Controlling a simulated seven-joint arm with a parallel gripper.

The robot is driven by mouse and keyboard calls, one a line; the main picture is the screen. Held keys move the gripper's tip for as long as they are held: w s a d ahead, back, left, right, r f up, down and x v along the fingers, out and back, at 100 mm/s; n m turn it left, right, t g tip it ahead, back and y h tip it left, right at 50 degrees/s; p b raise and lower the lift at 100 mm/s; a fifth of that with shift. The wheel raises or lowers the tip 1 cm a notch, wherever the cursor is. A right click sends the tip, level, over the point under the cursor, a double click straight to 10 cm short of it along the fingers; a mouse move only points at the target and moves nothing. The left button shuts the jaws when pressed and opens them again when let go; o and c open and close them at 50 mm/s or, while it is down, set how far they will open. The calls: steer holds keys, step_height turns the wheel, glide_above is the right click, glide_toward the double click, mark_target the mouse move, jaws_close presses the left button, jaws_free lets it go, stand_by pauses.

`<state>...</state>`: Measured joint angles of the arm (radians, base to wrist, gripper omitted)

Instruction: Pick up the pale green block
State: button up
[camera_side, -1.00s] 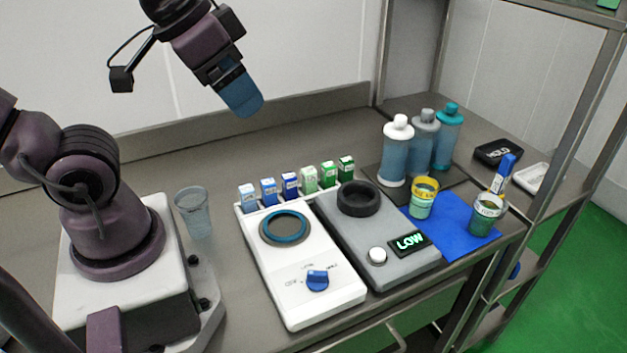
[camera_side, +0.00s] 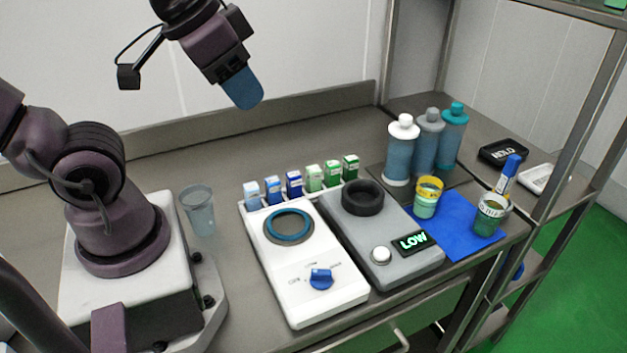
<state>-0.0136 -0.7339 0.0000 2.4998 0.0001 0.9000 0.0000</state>
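The pale green block (camera_side: 314,178) stands upright in a row of small blocks behind the two machines. It is fourth from the left, between a dark blue block (camera_side: 293,184) and a mid-green block (camera_side: 332,173). My gripper (camera_side: 243,90) hangs high above the bench, up and left of the row, well apart from every block. Its blue fingers point down and slightly right. From this side they overlap into one shape, so the gap between them is hidden. I see nothing below the fingertips.
A clear cup (camera_side: 199,210) stands left of the white machine (camera_side: 330,300). A grey machine (camera_side: 395,250) reading LOW is beside it. Tall bottles (camera_side: 400,155) stand right of the row, with two cups on a blue mat (camera_side: 455,222). The bench behind the row is clear.

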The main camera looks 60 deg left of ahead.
steer(key=w+a+f+n+g, duration=0.5)
steer(key=w+a+f, duration=0.2)
steer(key=w+f, duration=0.2)
steer(key=n, duration=1.3)
glide_above(313, 168)
step_height(313, 168, down, 10)
step_height(313, 168, down, 13)
steer(key=shift+d+r, duration=0.1)
steer(key=shift+r, duration=0.05)
steer(key=c, duration=0.6)
steer(key=shift+o, duration=0.2)
